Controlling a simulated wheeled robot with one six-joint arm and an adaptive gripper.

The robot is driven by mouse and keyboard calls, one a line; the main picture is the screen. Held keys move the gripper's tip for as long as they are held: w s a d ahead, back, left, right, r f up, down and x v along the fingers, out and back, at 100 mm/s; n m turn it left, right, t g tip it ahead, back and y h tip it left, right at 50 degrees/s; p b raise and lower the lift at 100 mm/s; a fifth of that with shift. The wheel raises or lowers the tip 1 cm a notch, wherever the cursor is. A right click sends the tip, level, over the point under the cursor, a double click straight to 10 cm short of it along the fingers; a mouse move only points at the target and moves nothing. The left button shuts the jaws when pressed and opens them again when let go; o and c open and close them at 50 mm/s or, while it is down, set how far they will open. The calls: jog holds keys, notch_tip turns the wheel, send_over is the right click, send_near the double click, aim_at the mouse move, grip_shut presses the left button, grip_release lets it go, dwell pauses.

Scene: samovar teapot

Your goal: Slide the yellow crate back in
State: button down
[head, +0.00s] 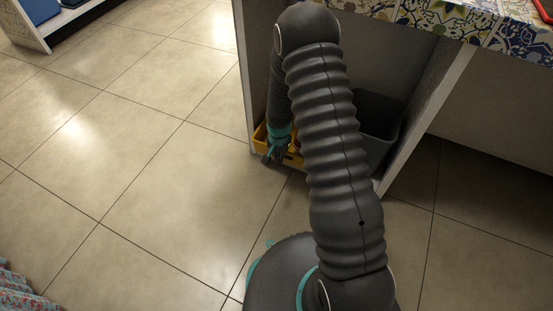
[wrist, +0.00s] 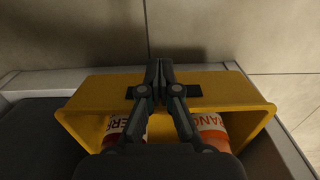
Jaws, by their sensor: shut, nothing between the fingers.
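The yellow crate (head: 292,160) sits low in the open cabinet, at its front edge, mostly hidden behind my arm in the head view. In the wrist view the crate (wrist: 92,95) shows its end wall with a dark handle slot (wrist: 195,90). Inside it are a red-and-white labelled container (wrist: 117,126) and an orange-labelled one (wrist: 211,124), both partly hidden by my fingers. My gripper (head: 273,157) is shut and empty at the crate's front. In the wrist view my gripper (wrist: 159,66) overlaps the middle of the end wall. I cannot tell whether it touches the wall.
A dark grey bin (head: 380,122) stands right of the crate inside the cabinet. The cabinet's side panel (head: 425,105) rises to the right of the bin. A patterned counter top (head: 430,14) lies above. The tiled floor (head: 130,130) to the left is clear.

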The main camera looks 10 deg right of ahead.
jog(key=shift+w+d, duration=0.5)
jog(key=shift+w, duration=0.25)
jog(key=shift+w, duration=0.1)
